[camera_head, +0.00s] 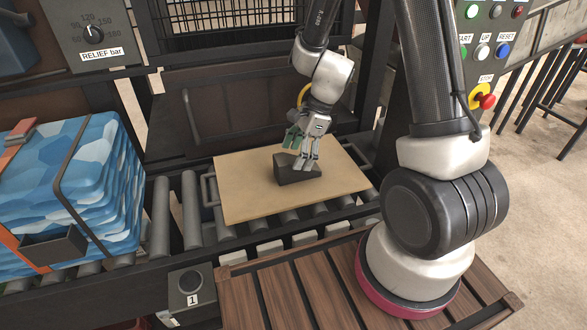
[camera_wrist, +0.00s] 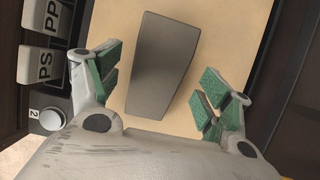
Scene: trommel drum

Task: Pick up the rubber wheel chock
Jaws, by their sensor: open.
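The rubber wheel chock (camera_head: 292,170) is a dark grey wedge lying on a tan board (camera_head: 243,199) on the roller conveyor. In the wrist view the chock (camera_wrist: 159,65) lies between the two finger lines, a little ahead of the palm. My gripper (camera_head: 302,150) is above the chock, pointing down, with its fingers apart. In the wrist view my gripper (camera_wrist: 160,88) shows green pads on both sides of the chock, with gaps between pads and chock. I cannot tell the exact height of the fingertips over the board.
Blue patterned sacks (camera_head: 75,180) are stacked at the left on the conveyor rollers (camera_head: 160,215). A metal handle (camera_head: 209,189) stands at the board's left edge. A dark machine frame (camera_head: 260,110) rises behind. A slatted wooden deck (camera_head: 290,290) is in front.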

